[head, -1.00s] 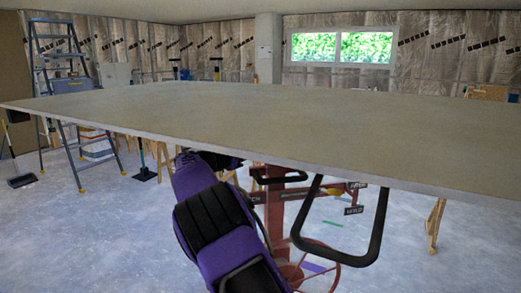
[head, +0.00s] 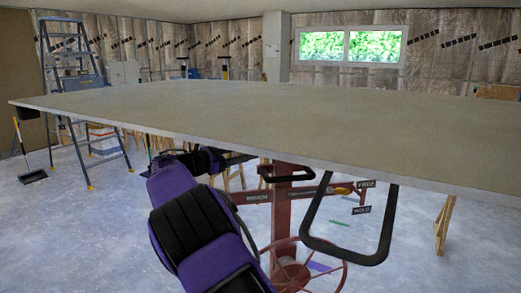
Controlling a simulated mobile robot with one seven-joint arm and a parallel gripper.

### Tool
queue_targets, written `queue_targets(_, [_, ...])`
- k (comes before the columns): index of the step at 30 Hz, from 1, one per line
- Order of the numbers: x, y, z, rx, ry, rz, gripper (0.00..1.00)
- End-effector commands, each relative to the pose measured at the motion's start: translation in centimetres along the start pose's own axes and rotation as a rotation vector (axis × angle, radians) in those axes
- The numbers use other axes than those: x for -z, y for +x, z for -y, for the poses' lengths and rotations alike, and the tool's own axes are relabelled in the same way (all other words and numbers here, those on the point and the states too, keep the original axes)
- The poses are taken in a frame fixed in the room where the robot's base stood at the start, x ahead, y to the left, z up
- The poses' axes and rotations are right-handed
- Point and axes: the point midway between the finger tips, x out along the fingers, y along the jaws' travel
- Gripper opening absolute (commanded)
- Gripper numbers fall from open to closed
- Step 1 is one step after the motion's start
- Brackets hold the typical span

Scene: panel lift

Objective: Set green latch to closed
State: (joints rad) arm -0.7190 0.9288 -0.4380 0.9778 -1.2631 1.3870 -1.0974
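A red panel lift (head: 287,215) stands under a large flat panel (head: 270,115), with a hand wheel (head: 290,272) low on its mast and labelled bars across it. I cannot make out a green latch on it. A small yellow-orange part (head: 343,190) shows on the lift's right bar. My purple and black arm reaches up from the bottom, left of the mast. Its dark far end (head: 208,160) is just below the panel's near edge, apart from the labelled parts in the picture. The fingers are not clear, so their opening cannot be told.
A black U-shaped handle (head: 345,255) hangs in front of the lift on the right. Green (head: 339,223) and purple (head: 319,266) strips show near the floor. A stepladder (head: 75,90) and a broom (head: 30,170) stand at left.

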Motion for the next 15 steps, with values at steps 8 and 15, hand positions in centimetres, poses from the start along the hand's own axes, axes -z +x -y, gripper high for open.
queue_targets(8, [0.0,-6.4,0.0,-0.002,-0.002,0.0,0.58])
queue_targets(15, [-0.1,-9.0,0.0,0.0,0.0,0.002,0.58])
